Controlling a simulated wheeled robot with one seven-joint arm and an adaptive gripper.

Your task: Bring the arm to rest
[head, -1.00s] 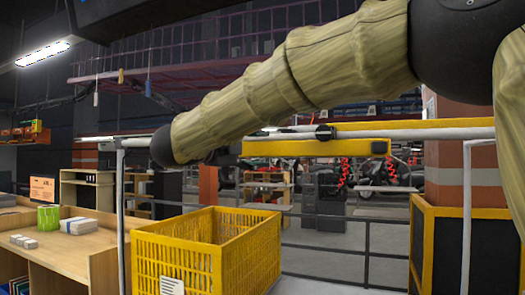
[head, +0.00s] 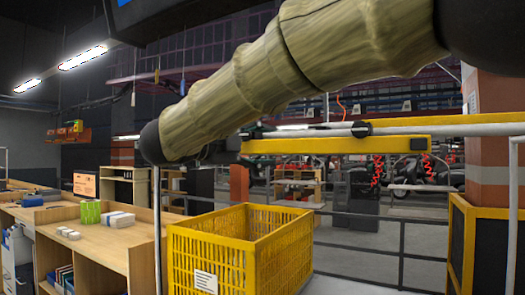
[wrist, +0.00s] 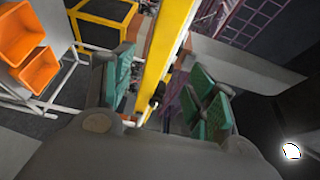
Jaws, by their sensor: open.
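My gripper (wrist: 160,100) shows in the wrist view with its green-padded fingers spread wide. It is open, and nothing is held between the fingers. A yellow beam (wrist: 165,60) passes behind the gap between them; I cannot tell how far off it is. In the head view my arm (head: 300,70), in a tan sleeve, stretches across the upper part of the picture. Its dark rounded joint is at the left end.
A yellow crate (head: 205,262) stands below my arm, beside a wooden bench (head: 95,245) on the left. A yellow beam (head: 340,146) and a grey rail cross behind the arm. The wrist view shows orange bins (wrist: 22,35) on a white frame at the left.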

